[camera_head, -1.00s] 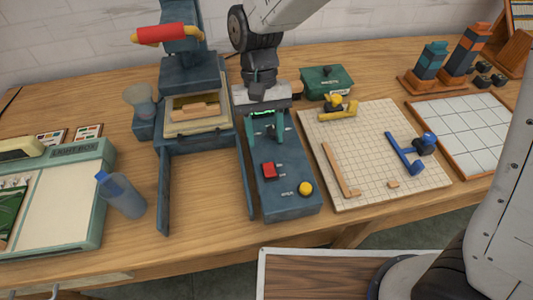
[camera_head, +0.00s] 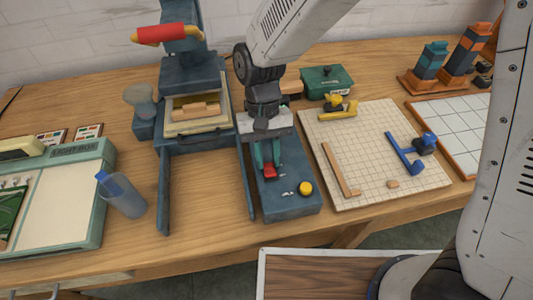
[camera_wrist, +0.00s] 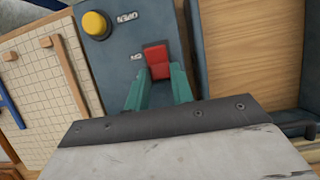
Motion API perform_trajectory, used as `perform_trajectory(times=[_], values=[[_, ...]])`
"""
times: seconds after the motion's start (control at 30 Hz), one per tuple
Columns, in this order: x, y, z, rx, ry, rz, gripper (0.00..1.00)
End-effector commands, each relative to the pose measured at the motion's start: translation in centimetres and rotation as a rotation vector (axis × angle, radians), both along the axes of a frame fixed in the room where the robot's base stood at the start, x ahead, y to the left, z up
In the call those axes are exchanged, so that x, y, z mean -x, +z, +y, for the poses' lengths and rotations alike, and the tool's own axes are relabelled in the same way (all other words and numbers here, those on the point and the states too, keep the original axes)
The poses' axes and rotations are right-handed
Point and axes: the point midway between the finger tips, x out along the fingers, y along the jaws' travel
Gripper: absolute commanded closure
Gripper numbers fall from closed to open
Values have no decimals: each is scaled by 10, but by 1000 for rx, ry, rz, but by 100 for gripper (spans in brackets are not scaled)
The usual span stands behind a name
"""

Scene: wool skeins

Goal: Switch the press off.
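The press (camera_head: 190,75) is a blue-grey machine with a red-handled lever, standing at the back left of centre. Its control box (camera_head: 290,205) carries a red rocker switch (camera_head: 269,171) and a yellow button (camera_head: 305,188). In the wrist view the red switch (camera_wrist: 155,54) shows just beyond my fingertips, with a small "ON" label beside it; the yellow button (camera_wrist: 95,25) is at upper left. My gripper (camera_head: 267,161) points down at the switch, its green fingers (camera_wrist: 160,74) apart, one on each side of the switch's near end. I cannot tell whether they touch it.
Right of the box lies a gridded board (camera_head: 370,185) with a yellow tool (camera_head: 338,107) and a blue tool (camera_head: 405,150). A green box (camera_head: 327,79) stands behind. A blue bottle (camera_head: 122,194) and a light box (camera_head: 60,205) are at left.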

Motion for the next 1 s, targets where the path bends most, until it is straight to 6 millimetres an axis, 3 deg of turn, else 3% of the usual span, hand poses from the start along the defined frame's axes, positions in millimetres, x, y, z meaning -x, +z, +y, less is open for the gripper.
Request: perform_trajectory(times=[0.5,0.83,0.87,0.9,1.0], values=[[12,6,-3,-88,2,-340,99],[12,6,-3,-92,0,-353,99],[12,6,-3,-92,0,-353,68],[12,6,-3,-92,0,-353,57],[12,6,-3,-92,0,-353,55]])
